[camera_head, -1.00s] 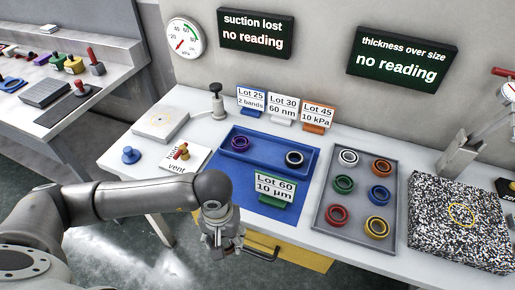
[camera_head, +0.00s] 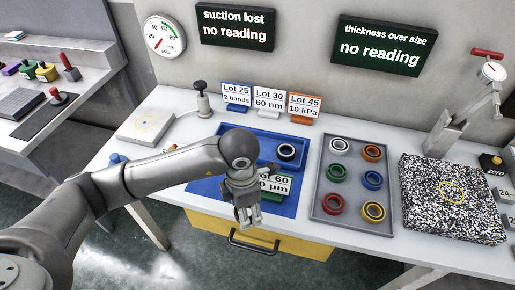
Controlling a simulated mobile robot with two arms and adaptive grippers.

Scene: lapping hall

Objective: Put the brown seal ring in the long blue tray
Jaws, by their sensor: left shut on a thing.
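The long blue tray (camera_head: 303,164) lies near the back of the bench, with a dark ring (camera_head: 287,151) in its right part. My left arm covers its left part. My left gripper (camera_head: 247,221) is low in front of the tray and the green Lot 60 sign (camera_head: 275,185). Its fingers are close together on something too small to make out. I see no ring that is clearly brown; an orange-brown ring (camera_head: 372,153) sits at the back right of the grey tray (camera_head: 350,211). My right gripper is out of view.
The grey tray also holds white, green, blue, red and yellow rings. A speckled block (camera_head: 425,208) and a dial gauge stand (camera_head: 466,110) are at the right. Three lot signs (camera_head: 270,100) stand behind the blue tray. A yellow drawer (camera_head: 290,240) is below the bench edge.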

